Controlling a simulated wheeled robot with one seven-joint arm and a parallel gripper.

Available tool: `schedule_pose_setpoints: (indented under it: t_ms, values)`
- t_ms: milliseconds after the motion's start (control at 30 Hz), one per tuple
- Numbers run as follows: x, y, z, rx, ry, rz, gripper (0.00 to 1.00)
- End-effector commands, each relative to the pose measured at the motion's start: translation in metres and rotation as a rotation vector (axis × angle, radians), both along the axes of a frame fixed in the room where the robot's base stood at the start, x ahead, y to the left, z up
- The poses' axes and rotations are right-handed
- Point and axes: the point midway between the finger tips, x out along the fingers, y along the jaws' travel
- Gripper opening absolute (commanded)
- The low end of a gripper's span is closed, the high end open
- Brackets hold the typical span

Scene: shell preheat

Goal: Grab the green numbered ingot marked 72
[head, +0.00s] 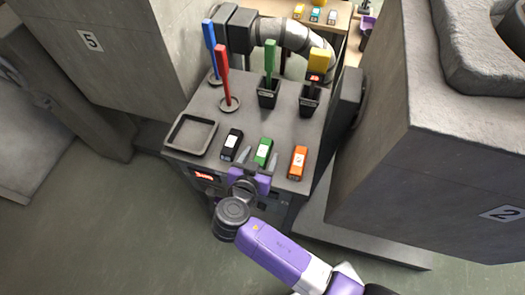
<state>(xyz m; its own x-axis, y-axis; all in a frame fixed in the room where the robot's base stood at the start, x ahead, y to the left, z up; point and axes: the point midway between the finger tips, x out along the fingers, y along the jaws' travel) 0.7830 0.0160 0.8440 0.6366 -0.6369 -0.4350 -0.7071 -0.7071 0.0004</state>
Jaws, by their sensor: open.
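The green ingot (264,152) with a white label lies on the grey table top (200,125), between a black ingot (231,145) and an orange ingot (298,163). The number on its label is too small to read. My gripper (259,158) is at the table's front edge, with its grey fingers apart on either side of the green ingot's near part. It is open and empty. I cannot tell whether the fingers touch the ingot.
An empty dark tray (191,134) sits left. Blue (210,47), red (222,72), green (270,58) and yellow (319,60) upright pieces stand behind in holders. Concrete blocks (140,45) flank the table. Small ingots (315,14) lie on a far table.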

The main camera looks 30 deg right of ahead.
Motion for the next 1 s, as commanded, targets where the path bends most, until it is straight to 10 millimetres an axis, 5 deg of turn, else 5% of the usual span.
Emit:
schedule_pose_setpoints:
  t_ms: [533,833,1000]
  values:
    - [0.022,-0.019,-0.016,0.001,-0.001,0.000,0.63]
    - [0.021,-0.018,-0.016,0.000,0.000,0.000,0.04]
    - [0.022,-0.018,-0.015,0.000,-0.002,0.000,0.00]
